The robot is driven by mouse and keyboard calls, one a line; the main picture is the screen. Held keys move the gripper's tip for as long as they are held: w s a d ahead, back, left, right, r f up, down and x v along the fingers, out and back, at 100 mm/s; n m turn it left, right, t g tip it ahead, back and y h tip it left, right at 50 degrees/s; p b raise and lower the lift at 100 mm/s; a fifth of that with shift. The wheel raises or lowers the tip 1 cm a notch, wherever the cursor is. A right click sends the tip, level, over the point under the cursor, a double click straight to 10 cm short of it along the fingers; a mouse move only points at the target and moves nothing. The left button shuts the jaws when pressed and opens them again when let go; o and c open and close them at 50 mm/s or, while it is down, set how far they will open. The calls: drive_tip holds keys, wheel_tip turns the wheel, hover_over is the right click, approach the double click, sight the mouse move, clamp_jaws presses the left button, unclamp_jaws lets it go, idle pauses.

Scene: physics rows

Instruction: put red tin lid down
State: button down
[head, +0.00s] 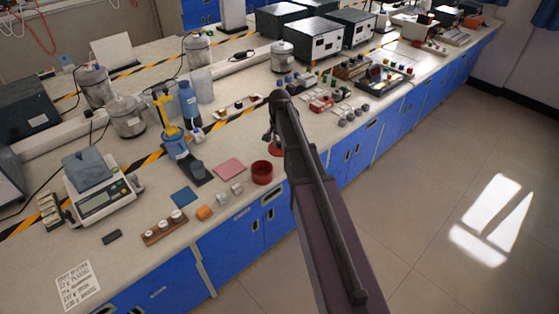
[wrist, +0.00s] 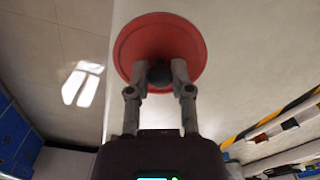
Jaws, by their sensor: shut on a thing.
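The red tin lid (wrist: 160,30) is a round red disc with a dark knob in the wrist view. My gripper (wrist: 160,75) is shut on the knob, one finger at each side. In the head view a small part of the red lid (head: 275,150) shows beside my arm, which hides the rest. It is near the front edge of the bench, and I cannot tell if it touches the top. An open red tin (head: 262,172) stands on the bench just left of and nearer than the lid.
A digital scale (head: 103,201) stands farther left. Small parts and trays (head: 385,80) crowd the bench beyond my arm. Open floor lies right of the blue cabinets.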

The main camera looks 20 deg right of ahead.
sight(280, 162)
drive_tip(key=shift+f+b, duration=0.85)
drive_tip(key=shift+f, duration=0.4)
drive_tip(key=shift+f+b, duration=1.85)
drive_tip(key=shift+b, duration=0.05)
drive_tip(key=shift+f, duration=0.2)
drive_tip(key=c, duration=0.5)
unclamp_jaws()
drive_tip(key=shift+r, duration=0.1)
drive_tip(key=shift+r, duration=0.15)
wheel_tip(280, 162, up, 12)
drive_tip(key=p, duration=1.2)
drive_tip(key=shift+s, duration=0.1)
